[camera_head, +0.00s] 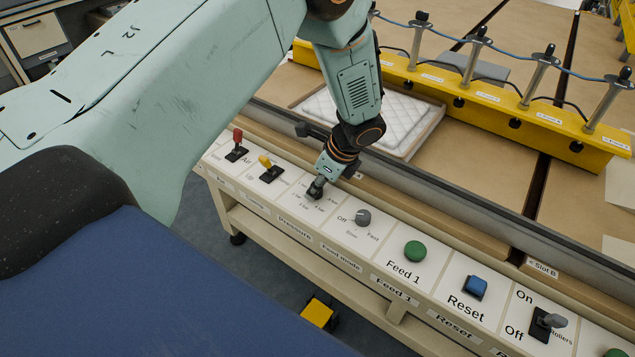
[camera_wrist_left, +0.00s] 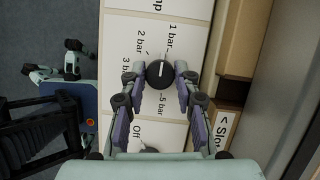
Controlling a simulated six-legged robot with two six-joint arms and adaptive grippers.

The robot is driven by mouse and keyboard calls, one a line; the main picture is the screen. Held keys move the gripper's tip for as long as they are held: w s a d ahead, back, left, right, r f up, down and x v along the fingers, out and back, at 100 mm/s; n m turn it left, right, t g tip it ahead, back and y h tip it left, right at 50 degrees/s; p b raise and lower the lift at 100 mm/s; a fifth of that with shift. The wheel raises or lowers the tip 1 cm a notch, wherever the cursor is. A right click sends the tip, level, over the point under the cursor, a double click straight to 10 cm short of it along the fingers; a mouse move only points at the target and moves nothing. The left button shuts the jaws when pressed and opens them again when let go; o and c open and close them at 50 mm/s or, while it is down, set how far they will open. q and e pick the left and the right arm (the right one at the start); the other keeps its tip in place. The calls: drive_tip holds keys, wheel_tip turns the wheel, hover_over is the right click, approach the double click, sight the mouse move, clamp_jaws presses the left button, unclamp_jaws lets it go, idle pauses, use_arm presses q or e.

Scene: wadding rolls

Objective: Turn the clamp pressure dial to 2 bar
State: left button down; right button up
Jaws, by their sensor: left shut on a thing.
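The clamp pressure dial (camera_wrist_left: 159,73) is a round black knob with a white pointer line, on a white panel. In the left wrist view the line points roughly up, between the "2 bar" label on the upper left and the "1 bar" label on the upper right. "3 bar" is to the left and "5 bar" to the lower right. My left gripper (camera_head: 317,188) is shut on the dial, with a finger on each side of it. In the head view the gripper mostly hides the dial. My right gripper is not in view.
A red lever (camera_head: 237,137) and a yellow lever (camera_head: 266,162) stand left of the dial. The feed mode knob (camera_head: 363,217), green button (camera_head: 415,251) and blue reset button (camera_head: 475,287) are to its right. A grey rail (camera_head: 440,200) runs behind the panel.

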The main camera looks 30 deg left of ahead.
use_arm(q)
drive_tip(key=shift+w+r+n+g, duration=0.1)
drive_tip(key=shift+n+g, duration=0.2)
drive_tip(key=shift+n, duration=0.6)
drive_tip(key=shift+w+n+g+p, duration=0.1)
drive_tip(key=shift+n+g+p, duration=0.25)
drive_tip(key=shift+n, duration=0.55)
drive_tip(key=shift+n+g+h, duration=0.6)
drive_tip(key=shift+n+g, duration=0.05)
drive_tip(key=shift+n, duration=1.55)
drive_tip(key=shift+w, duration=0.1)
drive_tip(key=c, duration=1)
unclamp_jaws()
